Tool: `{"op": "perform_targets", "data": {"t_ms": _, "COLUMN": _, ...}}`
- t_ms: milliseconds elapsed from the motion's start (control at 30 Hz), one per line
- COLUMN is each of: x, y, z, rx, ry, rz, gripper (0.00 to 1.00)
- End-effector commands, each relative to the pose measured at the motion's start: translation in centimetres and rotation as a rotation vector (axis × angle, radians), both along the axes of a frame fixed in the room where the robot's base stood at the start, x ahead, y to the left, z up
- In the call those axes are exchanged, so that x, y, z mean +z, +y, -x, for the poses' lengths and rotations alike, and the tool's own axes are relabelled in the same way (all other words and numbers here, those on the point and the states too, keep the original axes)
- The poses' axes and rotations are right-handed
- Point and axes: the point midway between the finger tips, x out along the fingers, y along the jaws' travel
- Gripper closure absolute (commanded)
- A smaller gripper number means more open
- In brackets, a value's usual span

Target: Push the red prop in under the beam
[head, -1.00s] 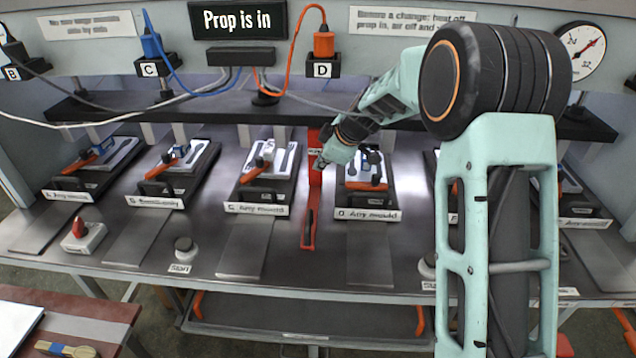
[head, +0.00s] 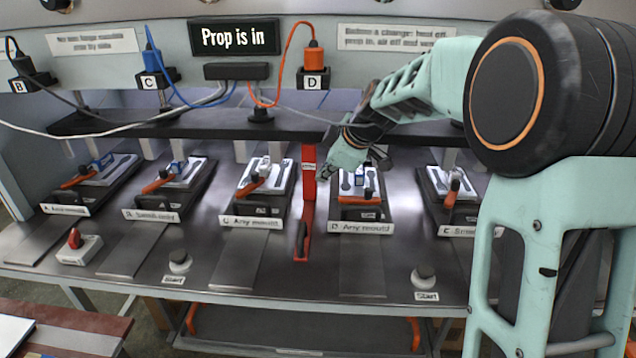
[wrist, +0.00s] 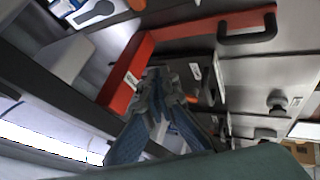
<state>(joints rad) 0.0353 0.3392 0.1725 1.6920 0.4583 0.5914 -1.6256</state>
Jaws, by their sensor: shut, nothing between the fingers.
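The red prop (head: 309,175) stands upright with its top at the underside of the dark beam (head: 200,125). Its low red foot with a dark handle (head: 302,238) reaches toward the table's front edge. In the wrist view the red upright (wrist: 127,78) and the red foot (wrist: 205,30) meet at a corner. My gripper (head: 324,173) is shut and empty, just right of the upright in the head view. In the wrist view my gripper (wrist: 160,82) is close beside the upright; I cannot tell if they touch. A sign (head: 236,38) reads "Prop is in".
Mould plates with orange-red handles stand on both sides, including the C mould (head: 258,195) and D mould (head: 360,205). Cables (head: 190,70) hang in front of the beam. A start button (head: 424,278) and a red-knob switch (head: 78,247) sit near the front edge.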

Motion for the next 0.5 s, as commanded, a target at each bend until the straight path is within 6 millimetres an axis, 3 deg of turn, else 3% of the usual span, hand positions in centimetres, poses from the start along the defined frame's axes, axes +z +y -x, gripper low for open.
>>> {"op": "perform_targets", "data": {"t_ms": 267, "x": 1.2, "y": -0.6, "z": 1.2, "rx": 0.026, "ry": -0.007, "rz": 0.037, "gripper": 1.0}}
{"op": "perform_targets", "data": {"t_ms": 500, "x": -0.9, "y": -0.8, "z": 2.8, "rx": 0.282, "ry": -0.088, "rz": 0.389, "gripper": 1.0}}
